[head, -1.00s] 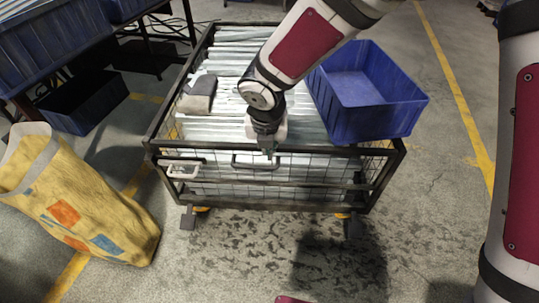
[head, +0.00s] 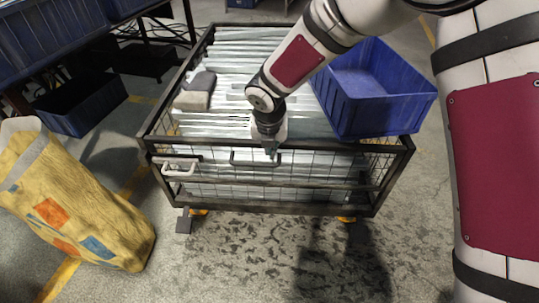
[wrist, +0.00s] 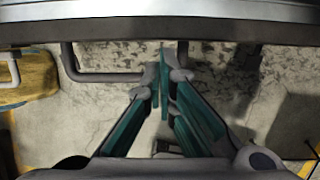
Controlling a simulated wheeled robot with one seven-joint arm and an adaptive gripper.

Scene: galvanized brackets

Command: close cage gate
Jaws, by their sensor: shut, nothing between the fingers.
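The wire cage (head: 392,146) has a dark frame and stands in the middle of the head view. Its front gate (head: 320,182) is a mesh panel with a dark handle (head: 240,162) near its top middle. A pale latch handle (head: 178,170) is at the front left corner. My gripper (head: 272,154) is shut and empty at the right part of the dark handle. In the wrist view, my gripper (wrist: 163,75) has its fingertips over or against the right end of the U-shaped handle (wrist: 105,77). Whether they touch, and whether the gate is flush, I cannot tell.
Galvanized brackets (head: 215,118) fill the cage. A blue bin (head: 375,105) sits on them at the right, a grey block (head: 197,92) at the left. A yellow bag (head: 70,205) stands left of the cage. Open floor (head: 260,255) lies in front.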

